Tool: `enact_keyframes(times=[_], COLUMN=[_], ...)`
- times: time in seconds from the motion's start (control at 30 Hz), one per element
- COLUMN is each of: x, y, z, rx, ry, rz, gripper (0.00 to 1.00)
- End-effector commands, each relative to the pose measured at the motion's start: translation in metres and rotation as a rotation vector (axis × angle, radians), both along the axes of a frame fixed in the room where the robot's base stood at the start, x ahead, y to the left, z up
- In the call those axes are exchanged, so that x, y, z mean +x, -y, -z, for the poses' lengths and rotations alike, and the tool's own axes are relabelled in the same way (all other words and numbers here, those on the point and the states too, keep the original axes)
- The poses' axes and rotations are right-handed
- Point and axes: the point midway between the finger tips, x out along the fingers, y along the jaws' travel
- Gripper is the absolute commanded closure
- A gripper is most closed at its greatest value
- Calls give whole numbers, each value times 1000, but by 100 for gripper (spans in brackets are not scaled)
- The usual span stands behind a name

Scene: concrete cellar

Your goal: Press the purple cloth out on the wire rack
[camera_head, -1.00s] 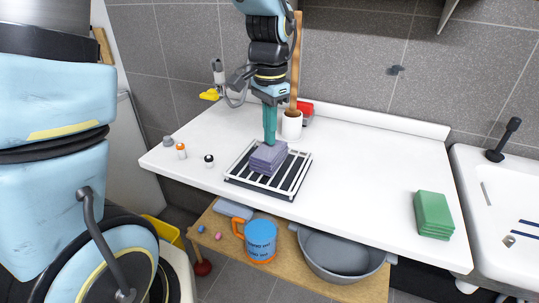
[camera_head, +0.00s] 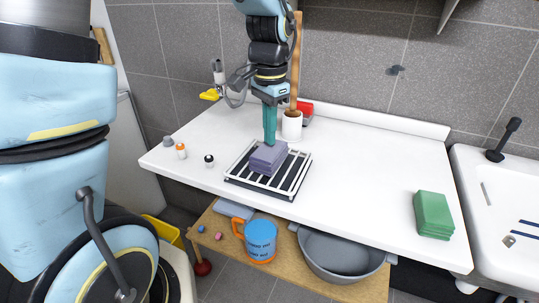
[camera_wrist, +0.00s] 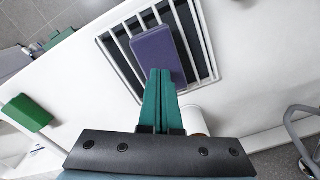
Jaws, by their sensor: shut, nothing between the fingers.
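The purple cloth (camera_head: 266,159) is a folded, layered block lying on the wire rack (camera_head: 291,185), a white-barred rack over a dark tray on the white counter. My gripper (camera_head: 270,141) points straight down with its teal fingers together and empty. Its tips are at the far edge of the cloth's top and seem to touch it. In the wrist view the purple cloth (camera_wrist: 158,50) lies across the bars of the rack (camera_wrist: 203,42), and the closed fingers (camera_wrist: 160,74) overlap its near end. The exact contact under the tips is hidden.
A green folded stack (camera_head: 433,214) lies at the counter's right. A white pot (camera_head: 291,125) stands close behind my gripper. Small bottles (camera_head: 181,151) stand left of the rack. The counter between rack and green stack is clear.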

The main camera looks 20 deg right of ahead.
Motion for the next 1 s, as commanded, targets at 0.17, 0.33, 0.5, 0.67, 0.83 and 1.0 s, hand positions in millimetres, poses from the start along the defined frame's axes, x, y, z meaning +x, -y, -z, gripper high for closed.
enact_keyframes(times=[0.17,0.33,0.5,0.67,0.83,1.0], x=[0,0,0,0,0,0], y=[0,0,0,0,0,0], z=[0,1,5,9,13,17], rx=[0,0,0,1,1,0], ry=[0,0,0,0,0,0], rz=[0,0,0,0,0,0], gripper=[100,100,100,100,100,100])
